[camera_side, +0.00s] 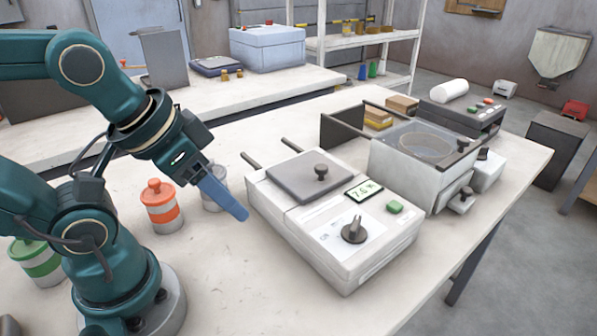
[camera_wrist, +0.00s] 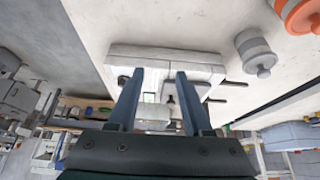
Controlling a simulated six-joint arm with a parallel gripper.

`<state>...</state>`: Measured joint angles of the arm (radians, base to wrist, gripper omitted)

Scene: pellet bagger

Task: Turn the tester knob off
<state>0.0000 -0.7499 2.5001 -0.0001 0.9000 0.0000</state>
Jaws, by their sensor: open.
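The tester (camera_side: 330,270) is a white box with a grey lid (camera_side: 308,177), a lit display (camera_side: 364,190) and a green button (camera_side: 394,207). Its dark rotary knob (camera_side: 354,233) sits on the front panel, with a raised pointer on top. My gripper (camera_side: 240,214), with blue fingers, hangs in the air left of the tester, apart from the knob. In the wrist view my gripper (camera_wrist: 158,72) shows two separated fingers with nothing held. The tester (camera_wrist: 200,58) appears beyond them, inverted; its knob cannot be clearly made out there.
An orange-lidded jar (camera_side: 161,206), a grey jar (camera_side: 215,187) and a green-lidded jar (camera_side: 36,262) stand left of the tester. A clear-topped machine (camera_side: 405,180) stands close behind it.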

